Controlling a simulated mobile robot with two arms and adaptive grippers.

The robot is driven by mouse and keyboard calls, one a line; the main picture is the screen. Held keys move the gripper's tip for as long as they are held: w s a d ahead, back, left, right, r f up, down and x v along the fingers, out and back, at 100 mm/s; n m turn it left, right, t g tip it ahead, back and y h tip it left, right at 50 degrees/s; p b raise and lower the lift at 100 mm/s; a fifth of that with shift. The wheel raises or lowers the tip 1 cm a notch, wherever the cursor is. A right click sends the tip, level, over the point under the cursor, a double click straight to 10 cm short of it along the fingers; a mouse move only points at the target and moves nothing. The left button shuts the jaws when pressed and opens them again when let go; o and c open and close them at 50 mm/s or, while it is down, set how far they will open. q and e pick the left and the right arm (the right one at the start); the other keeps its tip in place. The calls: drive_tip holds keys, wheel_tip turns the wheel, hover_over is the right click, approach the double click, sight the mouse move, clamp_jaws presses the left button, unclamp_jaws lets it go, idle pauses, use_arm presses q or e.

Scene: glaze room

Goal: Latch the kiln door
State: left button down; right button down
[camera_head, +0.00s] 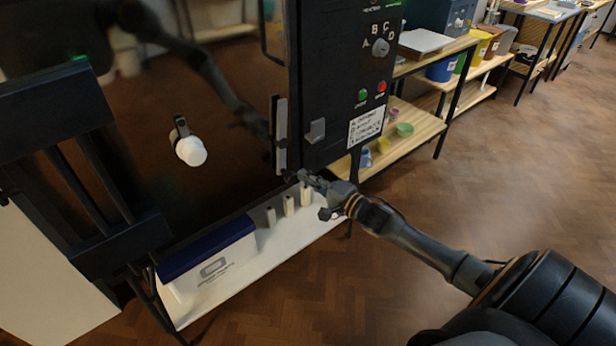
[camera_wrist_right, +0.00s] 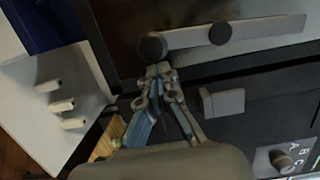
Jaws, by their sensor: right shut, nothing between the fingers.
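The kiln door (camera_head: 225,95) is a dark glossy panel that appears closed against the housing. Its light grey latch bar (camera_head: 281,135) hangs vertically along the door's right edge. It also shows in the wrist view (camera_wrist_right: 265,32), with a dark knob (camera_wrist_right: 152,47) at its lower end and a dark pivot (camera_wrist_right: 220,33). A grey catch (camera_head: 316,131) sits on the housing, right of the bar and apart from it; the wrist view shows it too (camera_wrist_right: 222,103). My right gripper (camera_head: 300,177) is shut and empty, fingertips (camera_wrist_right: 158,70) close to the knob; contact is unclear. My left gripper is out of view.
The control panel (camera_head: 345,60) has a dial and buttons. Below the kiln, a white shelf (camera_head: 230,285) holds a blue-lidded box (camera_head: 208,262) and several short pale posts (camera_head: 289,206). A wooden shelf (camera_head: 415,125) stands to the right. The floor on the right is clear.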

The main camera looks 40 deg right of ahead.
sight(288, 182)
drive_tip(key=shift+a+m, duration=0.35)
drive_tip(key=shift+m, duration=0.05)
drive_tip(key=a+m+p, duration=0.1)
drive_tip(key=a+m, duration=0.1)
drive_tip(key=m, duration=0.1)
drive_tip(key=shift+s+a+f+t+p, duration=0.1)
drive_tip(key=shift+a+t+p, duration=0.05)
drive_tip(key=shift+t+p, duration=0.2)
drive_tip(key=shift+a+m, duration=0.75)
drive_tip(key=shift+m, duration=0.25)
drive_tip(key=a+r+m+t+h, duration=0.1)
drive_tip(key=a+r+m, duration=0.4)
drive_tip(key=m, duration=0.8)
drive_tip(key=shift+s+a+r+t+h, duration=0.35)
drive_tip(key=shift+a+h, duration=0.35)
